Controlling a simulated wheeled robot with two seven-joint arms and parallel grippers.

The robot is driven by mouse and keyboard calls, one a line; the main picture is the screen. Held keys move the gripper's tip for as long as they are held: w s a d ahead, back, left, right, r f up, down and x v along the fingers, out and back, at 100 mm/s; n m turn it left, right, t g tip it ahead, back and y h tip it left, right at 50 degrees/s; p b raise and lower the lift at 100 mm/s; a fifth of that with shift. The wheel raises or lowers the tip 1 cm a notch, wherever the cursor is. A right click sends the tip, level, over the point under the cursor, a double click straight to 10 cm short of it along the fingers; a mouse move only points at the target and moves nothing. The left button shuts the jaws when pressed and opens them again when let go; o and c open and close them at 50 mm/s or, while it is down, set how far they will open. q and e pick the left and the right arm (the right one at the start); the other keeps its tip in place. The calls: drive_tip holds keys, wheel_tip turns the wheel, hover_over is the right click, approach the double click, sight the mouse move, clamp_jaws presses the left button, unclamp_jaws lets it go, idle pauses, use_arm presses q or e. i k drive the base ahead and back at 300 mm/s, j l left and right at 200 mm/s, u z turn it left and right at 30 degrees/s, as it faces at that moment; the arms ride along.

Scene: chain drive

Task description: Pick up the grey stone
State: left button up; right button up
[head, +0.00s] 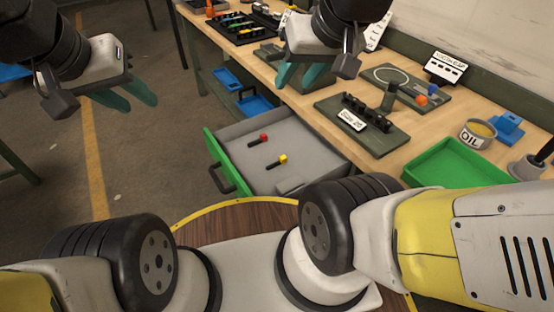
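A flat grey block (290,185), which looks like the grey stone, lies in the open drawer (234,131) near its near edge, partly hidden by my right arm. It blends with the grey drawer floor. My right gripper (301,76) is open and empty, with teal fingers apart, above the front edge of the workbench beyond the drawer. My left gripper (127,97) is open and empty over the floor, left of the drawer.
A red-ended tool (258,140) and a yellow-ended tool (277,162) lie in the drawer. The workbench (340,86) holds a chain fixture (368,120), an oil tin (477,134), a green tray (455,164) and a blue holder (507,127). Blue bins (255,104) sit below.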

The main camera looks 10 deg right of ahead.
sight(293, 182)
drive_tip(key=z, duration=3.7)
drive_tip(key=u, duration=1.4)
drive_tip(key=k+u, duration=0.1)
drive_tip(key=u, duration=1.35)
drive_tip(key=k+j+z, duration=0.15)
drive_tip(key=j+z, duration=0.15)
drive_tip(key=j, duration=0.1)
